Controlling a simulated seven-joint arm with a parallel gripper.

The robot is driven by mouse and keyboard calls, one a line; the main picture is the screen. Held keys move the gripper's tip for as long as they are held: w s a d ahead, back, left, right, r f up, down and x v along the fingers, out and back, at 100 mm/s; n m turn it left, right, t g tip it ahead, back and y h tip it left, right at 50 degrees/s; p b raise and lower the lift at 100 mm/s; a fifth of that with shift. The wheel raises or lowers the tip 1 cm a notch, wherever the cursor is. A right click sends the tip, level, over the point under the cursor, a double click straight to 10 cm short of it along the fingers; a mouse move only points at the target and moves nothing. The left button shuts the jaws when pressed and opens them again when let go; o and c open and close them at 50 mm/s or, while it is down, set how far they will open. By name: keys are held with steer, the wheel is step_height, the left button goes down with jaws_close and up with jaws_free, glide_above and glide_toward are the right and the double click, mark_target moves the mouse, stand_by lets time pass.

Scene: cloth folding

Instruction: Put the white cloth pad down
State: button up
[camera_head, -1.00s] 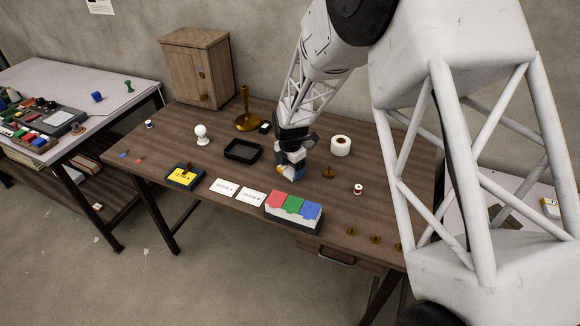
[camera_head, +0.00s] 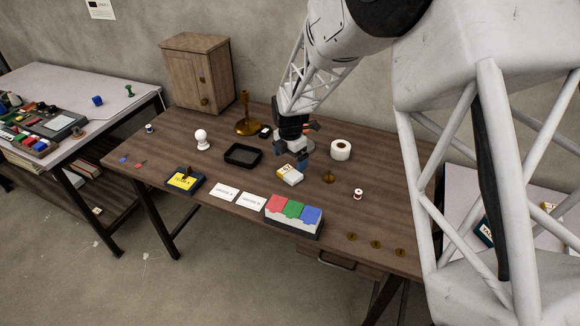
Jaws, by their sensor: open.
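A small white block-like item with a yellow part and dark marks (camera_head: 289,175) lies on the brown table, left of and just in front of my gripper; it is the likeliest white cloth pad, but its material cannot be made out. My gripper (camera_head: 301,158) is above the table, behind and slightly right of this item. Its fingers are open and apart from it, as far as this view shows. The fingertips are small and partly blurred.
A black tray (camera_head: 242,165) lies to the left and a white roll (camera_head: 341,149) to the right. A brass disc (camera_head: 328,179) is close on the right. Red, green and blue boxes (camera_head: 292,225) stand in front, beside two white cards (camera_head: 224,191).

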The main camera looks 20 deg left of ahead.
mark_target(290, 173)
step_height(290, 173, up, 6)
stand_by(0.4)
stand_by(0.6)
steer(key=shift+d, duration=0.1)
steer(key=s+d+r+m, duration=0.3)
steer(key=d+r+m, duration=0.25)
steer(key=d, duration=0.45)
steer(key=s+d+r+m+t, duration=0.1)
steer(key=s+d+r+m, duration=0.4)
steer(key=d, duration=0.5)
steer(key=s+d+r+m, duration=0.2)
steer(key=d+r+m, duration=0.4)
steer(key=d, duration=0.4)
steer(key=s+d+r+m, duration=0.1)
steer(key=s+d+m, duration=0.6)
steer(key=s, duration=0.5)
steer(key=s+d+r+m+t, duration=0.1)
steer(key=s+d+m, duration=0.7)
steer(key=s+d, duration=0.3)
steer(key=shift+s+d+r+t, duration=0.15)
steer(key=shift+s+d+t, duration=0.2)
steer(key=shift+s, duration=0.4)
